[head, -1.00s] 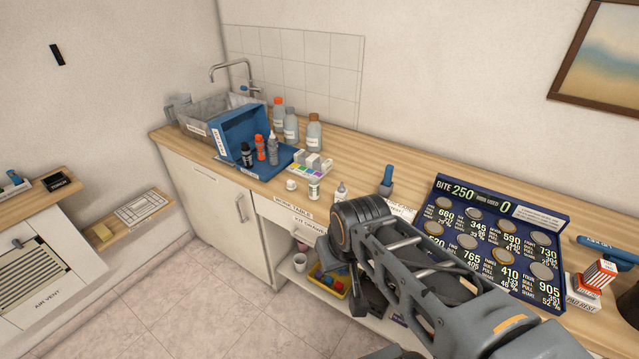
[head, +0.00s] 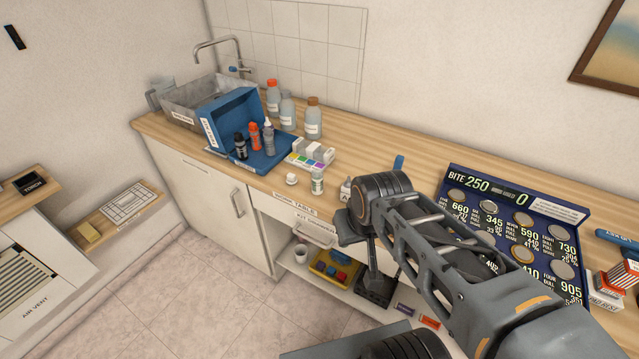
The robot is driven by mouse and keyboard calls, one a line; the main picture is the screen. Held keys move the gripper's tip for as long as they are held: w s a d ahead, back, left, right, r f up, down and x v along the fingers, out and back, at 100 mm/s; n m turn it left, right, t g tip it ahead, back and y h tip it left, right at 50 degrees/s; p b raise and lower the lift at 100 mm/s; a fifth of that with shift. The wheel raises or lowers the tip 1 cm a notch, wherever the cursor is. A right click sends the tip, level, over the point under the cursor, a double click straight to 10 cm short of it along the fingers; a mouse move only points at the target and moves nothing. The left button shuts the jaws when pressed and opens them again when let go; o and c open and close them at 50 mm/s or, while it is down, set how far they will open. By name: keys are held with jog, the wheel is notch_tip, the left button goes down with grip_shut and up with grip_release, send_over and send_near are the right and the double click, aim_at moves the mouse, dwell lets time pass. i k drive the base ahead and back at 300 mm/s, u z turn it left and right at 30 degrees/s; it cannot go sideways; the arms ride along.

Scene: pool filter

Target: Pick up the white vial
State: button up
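A small whitish vial (head: 317,181) with a pale label stands upright near the front edge of the wooden worktop (head: 400,150). A short white cap-like piece (head: 291,179) sits just left of it. Another small whitish bottle (head: 346,190) stands to the right, partly covered by my arm. My arm reaches in from the lower right, and its bent joint is right of the vial. My gripper is mostly hidden behind and below the arm links, in front of the cabinet. I cannot make out its fingers, and nothing of mine visibly touches the vial.
A blue open case (head: 228,122) with several small bottles stands left of the vial, before the sink (head: 190,105). A colour-square strip (head: 311,159) lies behind the vial. Larger capped bottles stand at the wall. A dark number board (head: 515,225) is at right. Below is an open shelf.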

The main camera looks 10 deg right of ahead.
aim_at(317, 177)
jog(key=u, duration=1.95)
jog(key=i, duration=2.15)
jog(key=z, duration=3.2)
